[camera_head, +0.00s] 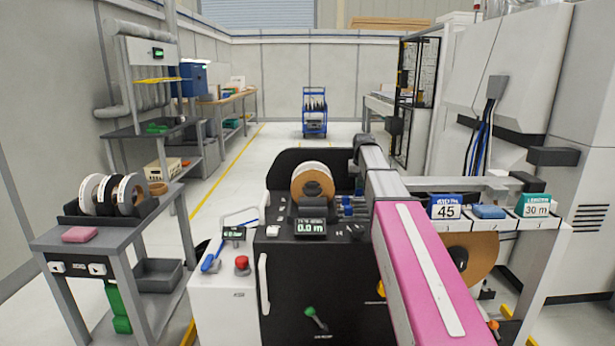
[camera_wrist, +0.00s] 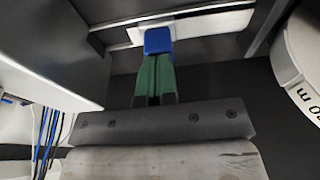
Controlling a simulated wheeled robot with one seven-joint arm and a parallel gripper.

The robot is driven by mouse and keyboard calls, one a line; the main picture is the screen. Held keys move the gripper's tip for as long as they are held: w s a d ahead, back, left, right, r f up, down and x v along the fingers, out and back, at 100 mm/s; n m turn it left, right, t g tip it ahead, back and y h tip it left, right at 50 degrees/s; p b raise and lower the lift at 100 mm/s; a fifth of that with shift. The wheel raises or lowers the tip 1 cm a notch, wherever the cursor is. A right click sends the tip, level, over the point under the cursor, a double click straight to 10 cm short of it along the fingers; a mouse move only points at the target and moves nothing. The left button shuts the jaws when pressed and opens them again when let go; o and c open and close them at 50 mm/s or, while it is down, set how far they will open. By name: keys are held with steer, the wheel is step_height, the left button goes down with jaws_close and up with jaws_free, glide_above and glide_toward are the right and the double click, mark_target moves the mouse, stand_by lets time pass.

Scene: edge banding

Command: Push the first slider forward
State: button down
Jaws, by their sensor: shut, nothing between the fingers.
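A blue slider knob (camera_wrist: 158,41) sits on a pale rail (camera_wrist: 205,24) in the wrist view. My gripper (camera_wrist: 155,62) has green fingers pressed together, with their tips right at the knob. I cannot tell whether they touch it or sit just short of it. Nothing is held between the fingers. In the head view, small blue knobs (camera_head: 347,203) show beside the tape roll on the black edge-banding machine (camera_head: 285,265); I cannot tell which one my gripper is at. My gripper itself is hidden in the head view.
A tape roll (camera_head: 312,182) stands above a display reading 0.0 m. A labelled white roll (camera_wrist: 298,50) is close on the right in the wrist view. A grey panel (camera_wrist: 50,45) is close on the left. A roll rack (camera_head: 112,205) stands on the left cart.

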steer(key=shift+d+f, duration=0.1)
steer(key=shift+d, duration=1.05)
step_height(320, 180, up, 7)
stand_by(0.8)
steer(key=shift+s, duration=0.1)
